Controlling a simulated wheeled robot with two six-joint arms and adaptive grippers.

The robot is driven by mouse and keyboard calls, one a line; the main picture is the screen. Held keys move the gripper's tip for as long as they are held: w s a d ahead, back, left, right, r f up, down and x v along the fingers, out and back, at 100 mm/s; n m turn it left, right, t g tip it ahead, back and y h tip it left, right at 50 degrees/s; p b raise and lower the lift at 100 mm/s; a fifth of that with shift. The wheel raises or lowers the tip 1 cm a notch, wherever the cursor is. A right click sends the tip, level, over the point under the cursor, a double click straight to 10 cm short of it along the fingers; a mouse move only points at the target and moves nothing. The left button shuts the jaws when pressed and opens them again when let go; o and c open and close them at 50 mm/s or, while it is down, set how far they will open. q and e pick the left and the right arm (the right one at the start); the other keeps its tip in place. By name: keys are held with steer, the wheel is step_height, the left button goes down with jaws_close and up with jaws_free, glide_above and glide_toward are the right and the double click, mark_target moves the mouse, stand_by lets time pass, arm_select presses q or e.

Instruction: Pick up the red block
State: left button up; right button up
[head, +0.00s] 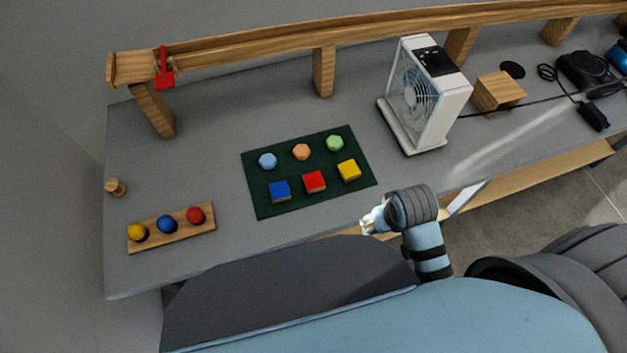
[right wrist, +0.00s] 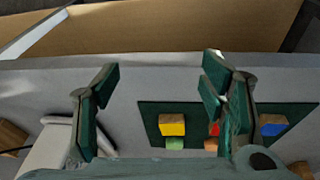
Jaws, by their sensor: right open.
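The red block (head: 314,182) sits on the dark green mat (head: 262,205), between the blue block (head: 280,190) and the yellow block (head: 349,170). My right gripper (head: 374,218) is open and empty near the table's front edge, to the right of and in front of the mat, apart from the blocks. There the red block (right wrist: 213,130) is partly hidden behind one finger, with the yellow block (right wrist: 172,125) and blue block (right wrist: 272,125) on either side. My left gripper does not show.
Behind the blocks on the mat lie light blue (head: 267,160), orange (head: 301,152) and green (head: 335,143) pieces. A white fan (head: 425,95) stands right of the mat. A wooden tray (head: 172,230) with three balls lies left. A wooden shelf (head: 324,72) runs along the back.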

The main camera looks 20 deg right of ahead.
steer(key=shift+g+y, duration=0.4)
steer(key=shift+g, duration=0.3)
steer(key=w+a, duration=0.1)
steer(key=w, duration=0.2)
steer(key=w+a+r, duration=0.1)
steer(key=w+a, duration=0.1)
steer(key=w, duration=0.2)
steer(key=w+a, duration=0.1)
steer(key=w, duration=0.2)
steer(key=shift+w+a+r, duration=0.2)
steer(key=shift+a, duration=0.15)
step_height(320, 180, up, 8)
steer(key=g, duration=0.1)
glide_above(313, 177)
steer(key=shift+n, duration=0.4)
step_height(313, 177, down, 14)
steer(key=b, duration=0.4)
steer(key=shift+r, duration=0.1)
steer(key=c, duration=1)
